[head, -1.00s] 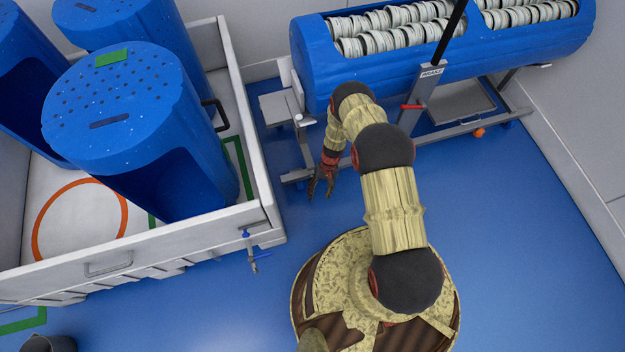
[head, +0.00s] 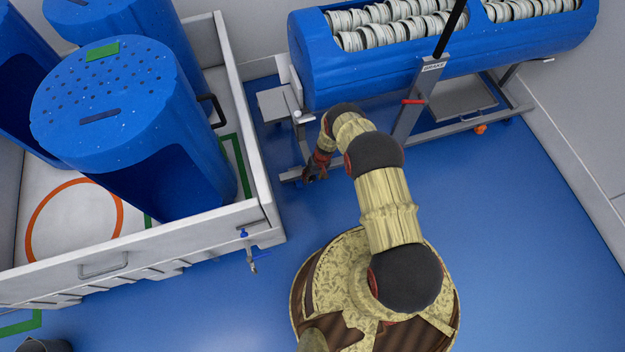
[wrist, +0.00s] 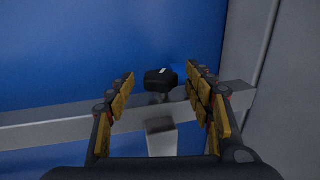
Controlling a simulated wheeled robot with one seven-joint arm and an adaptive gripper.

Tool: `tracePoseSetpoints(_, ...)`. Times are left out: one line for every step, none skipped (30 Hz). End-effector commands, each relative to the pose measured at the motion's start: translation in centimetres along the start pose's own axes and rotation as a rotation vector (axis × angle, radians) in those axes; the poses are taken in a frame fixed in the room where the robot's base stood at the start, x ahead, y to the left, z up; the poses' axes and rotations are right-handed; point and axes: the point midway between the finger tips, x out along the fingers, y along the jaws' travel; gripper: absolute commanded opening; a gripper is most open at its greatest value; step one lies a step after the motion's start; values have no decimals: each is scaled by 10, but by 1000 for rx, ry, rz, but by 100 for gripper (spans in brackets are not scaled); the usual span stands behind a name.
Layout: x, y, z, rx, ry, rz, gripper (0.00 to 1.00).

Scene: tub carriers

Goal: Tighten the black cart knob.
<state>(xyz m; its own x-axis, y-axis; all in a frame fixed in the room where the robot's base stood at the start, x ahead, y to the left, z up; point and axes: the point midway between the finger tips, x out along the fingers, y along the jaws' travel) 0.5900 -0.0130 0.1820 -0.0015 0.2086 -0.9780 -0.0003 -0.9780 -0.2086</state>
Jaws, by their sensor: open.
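The black cart knob (wrist: 160,79) shows in the wrist view, with a small light mark on its top. It sits at the cart's grey metal frame (wrist: 60,122), between and a little beyond my fingertips. My gripper (wrist: 160,82) is open, with one finger on each side of the knob, and I see no contact. In the head view my gripper (head: 314,172) is low at the left end of the cart (head: 400,150), which carries a blue tub (head: 350,85). The knob cannot be made out in the head view.
A white-walled pen (head: 262,180) with blue perforated tubs (head: 110,100) stands to the left. A wall lies close on the right of the wrist view. Blue floor (head: 520,230) is clear to the right.

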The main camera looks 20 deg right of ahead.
Motion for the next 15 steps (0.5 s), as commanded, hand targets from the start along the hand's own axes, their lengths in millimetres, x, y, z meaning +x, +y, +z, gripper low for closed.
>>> tracePoseSetpoints(6,0,-1,-1,1,0,53)
tracePoseSetpoints(8,0,-1,-1,1,0,53)
tracePoseSetpoints(9,0,-1,-1,2,0,53)
tracePoseSetpoints(10,0,-1,-1,2,0,53)
tracePoseSetpoints(10,0,-1,-1,2,0,53)
tracePoseSetpoints(11,0,-1,-1,1,0,53)
tracePoseSetpoints(11,0,-1,-1,1,0,53)
tracePoseSetpoints(11,0,-1,-1,1,0,53)
tracePoseSetpoints(11,0,-1,-1,1,0,53)
tracePoseSetpoints(11,0,-1,-1,1,0,53)
tracePoseSetpoints(11,0,-1,-1,1,0,53)
tracePoseSetpoints(10,0,-1,-1,1,0,53)
tracePoseSetpoints(10,0,-1,-1,1,0,52)
tracePoseSetpoints(10,0,-1,-1,1,0,50)
tracePoseSetpoints(10,0,-1,-1,1,0,48)
